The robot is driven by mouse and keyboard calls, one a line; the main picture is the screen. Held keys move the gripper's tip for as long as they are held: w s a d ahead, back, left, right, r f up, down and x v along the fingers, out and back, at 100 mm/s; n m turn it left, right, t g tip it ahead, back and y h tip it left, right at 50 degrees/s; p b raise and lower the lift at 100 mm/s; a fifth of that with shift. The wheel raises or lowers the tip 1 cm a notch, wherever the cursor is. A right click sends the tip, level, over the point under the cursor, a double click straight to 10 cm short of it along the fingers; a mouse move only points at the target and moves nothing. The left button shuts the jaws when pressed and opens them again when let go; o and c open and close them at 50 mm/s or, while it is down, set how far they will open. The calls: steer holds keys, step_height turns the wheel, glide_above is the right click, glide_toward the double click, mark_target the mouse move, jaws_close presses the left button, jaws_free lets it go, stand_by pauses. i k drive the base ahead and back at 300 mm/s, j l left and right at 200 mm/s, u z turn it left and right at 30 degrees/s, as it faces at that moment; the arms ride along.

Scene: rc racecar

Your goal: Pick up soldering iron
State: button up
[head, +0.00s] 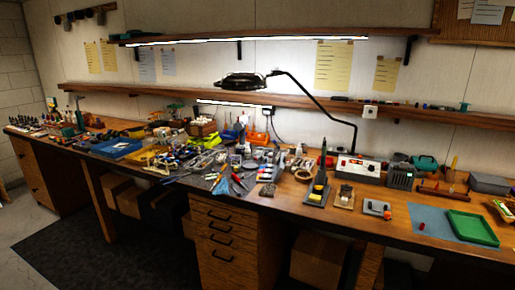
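A small upright tool with a yellow part (319,183), which looks like the soldering iron in its stand, is near the front edge of the workbench, right of centre in the head view. Its dark base (315,201) rests on the bench top. It is too small to tell the iron from its holder clearly. My gripper is not in view.
A white-fronted box with knobs (357,170) stands behind and right of it. A lamp arm (326,112) bends above. Clutter crowds the left. A green tray (473,227) lies on a blue mat (428,220) at right. Wooden drawers (225,230) are below.

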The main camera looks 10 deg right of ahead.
mark_target(323, 163)
steer(key=i+l+z, duration=0.7)
steer(key=i, duration=0.25)
steer(key=i+l+z, duration=0.2)
steer(key=i+z, duration=0.15)
steer(key=i, duration=0.2)
